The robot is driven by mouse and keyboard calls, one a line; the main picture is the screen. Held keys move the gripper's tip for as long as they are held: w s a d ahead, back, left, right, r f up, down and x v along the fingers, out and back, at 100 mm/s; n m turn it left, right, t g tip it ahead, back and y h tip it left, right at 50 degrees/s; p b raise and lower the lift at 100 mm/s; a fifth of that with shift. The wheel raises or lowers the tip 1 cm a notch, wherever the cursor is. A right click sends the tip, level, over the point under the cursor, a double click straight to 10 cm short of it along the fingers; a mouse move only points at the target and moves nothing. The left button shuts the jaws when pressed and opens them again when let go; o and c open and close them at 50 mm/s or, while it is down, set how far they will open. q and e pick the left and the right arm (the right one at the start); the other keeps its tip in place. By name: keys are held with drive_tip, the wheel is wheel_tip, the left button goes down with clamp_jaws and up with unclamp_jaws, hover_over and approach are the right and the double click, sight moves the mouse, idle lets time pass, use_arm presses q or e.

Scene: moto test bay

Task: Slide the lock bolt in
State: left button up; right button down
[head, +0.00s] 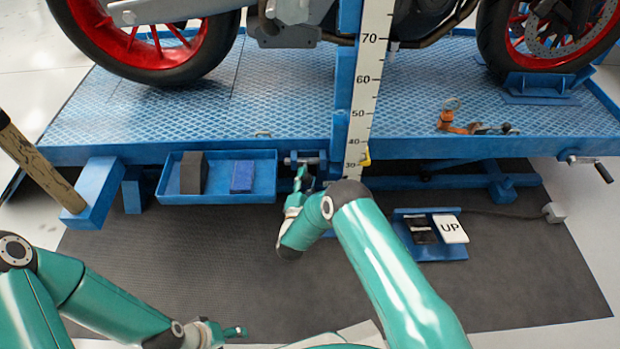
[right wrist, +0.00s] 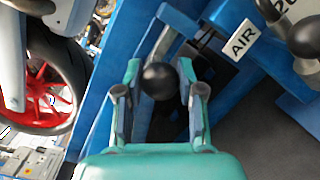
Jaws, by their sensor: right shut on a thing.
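The lock bolt (head: 298,160) is a metal rod in a blue bracket on the front edge of the lift platform, left of the height scale. In the right wrist view its round black knob (right wrist: 160,81) sits between the fingers of my right gripper. My right gripper (head: 302,174) is shut on this knob, just below the platform edge. In the head view the gripper hides the knob. My left gripper (head: 238,332) is low at the bottom of the head view, away from the bolt. Its fingers are too small to judge.
A blue tray (head: 218,197) with a dark block and a blue block hangs left of the bolt. A pedal box (head: 432,254) marked UP lies on the mat to the right. The height scale (head: 366,90) stands close by. A motorcycle stands on the platform (head: 270,97).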

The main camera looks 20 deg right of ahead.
drive_tip(key=d, duration=0.2)
drive_tip(key=s+d, duration=0.1)
drive_tip(key=d+p, duration=0.1)
drive_tip(key=d, duration=0.1)
drive_tip(key=shift+s+d+f, duration=0.25)
drive_tip(key=shift+s+d, duration=0.1)
drive_tip(key=c, duration=0.7)
unclamp_jaws()
drive_tip(key=shift+a, duration=0.15)
drive_tip(key=shift+r, duration=0.1)
drive_tip(key=v, duration=1.2)
